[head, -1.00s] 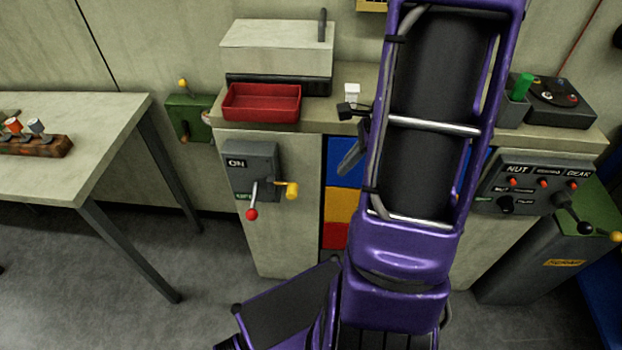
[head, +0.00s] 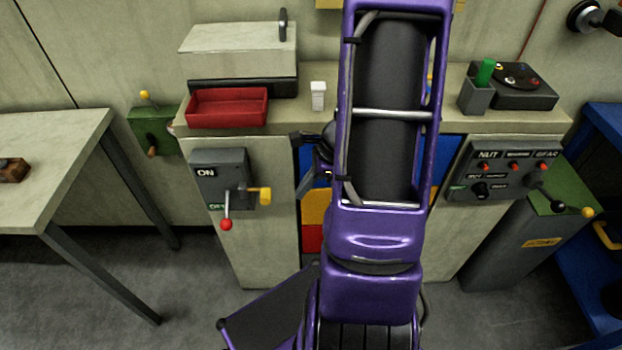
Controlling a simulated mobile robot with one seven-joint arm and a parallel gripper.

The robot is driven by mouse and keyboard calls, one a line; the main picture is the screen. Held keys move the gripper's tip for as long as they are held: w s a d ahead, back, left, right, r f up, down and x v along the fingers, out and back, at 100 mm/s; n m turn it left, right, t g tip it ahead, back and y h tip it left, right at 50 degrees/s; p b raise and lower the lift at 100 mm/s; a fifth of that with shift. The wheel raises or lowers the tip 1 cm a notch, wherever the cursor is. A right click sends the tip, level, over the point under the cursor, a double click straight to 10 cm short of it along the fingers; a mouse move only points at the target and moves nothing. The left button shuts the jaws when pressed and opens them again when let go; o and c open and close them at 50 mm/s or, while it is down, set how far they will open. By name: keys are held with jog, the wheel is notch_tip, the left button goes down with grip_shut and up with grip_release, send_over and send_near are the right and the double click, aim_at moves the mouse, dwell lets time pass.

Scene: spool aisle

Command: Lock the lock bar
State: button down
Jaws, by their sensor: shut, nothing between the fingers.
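I cannot tell for certain which part is the lock bar. A grey switch box (head: 219,177) is on the front of the left cabinet, with an ON label showing. Its lever hangs down to a red knob (head: 226,224). A yellow handle (head: 264,196) sticks out to the right of the lever. My purple arm stands to the right of the box. My gripper (head: 308,180) is mostly hidden behind the arm; only dark parts show at its left edge. It is shut and empty, apart from the switch box, in front of the coloured panels.
A red tray (head: 227,107) and a white block (head: 318,96) stand on the counter. A control panel (head: 500,170) with a black lever is at right. A table (head: 60,160) stands at left. Floor is clear between the table and the cabinet.

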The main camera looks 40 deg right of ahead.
aim_at(265, 194)
jog(key=shift+w+a+f, duration=0.25)
jog(key=shift+w+a, duration=0.25)
jog(key=shift+a, duration=0.2)
jog(key=shift+w+a+f, duration=0.25)
jog(key=shift+w+a, duration=0.2)
jog(key=shift+a, duration=0.25)
jog(key=shift+w+a+f, duration=0.25)
jog(key=shift+w+a, duration=0.25)
jog(key=shift+a, duration=0.2)
jog(key=w+a, duration=0.2)
jog(key=a, duration=0.1)
jog(key=shift+w+a, duration=0.15)
jog(key=shift+a, duration=0.1)
jog(key=shift+d, duration=0.15)
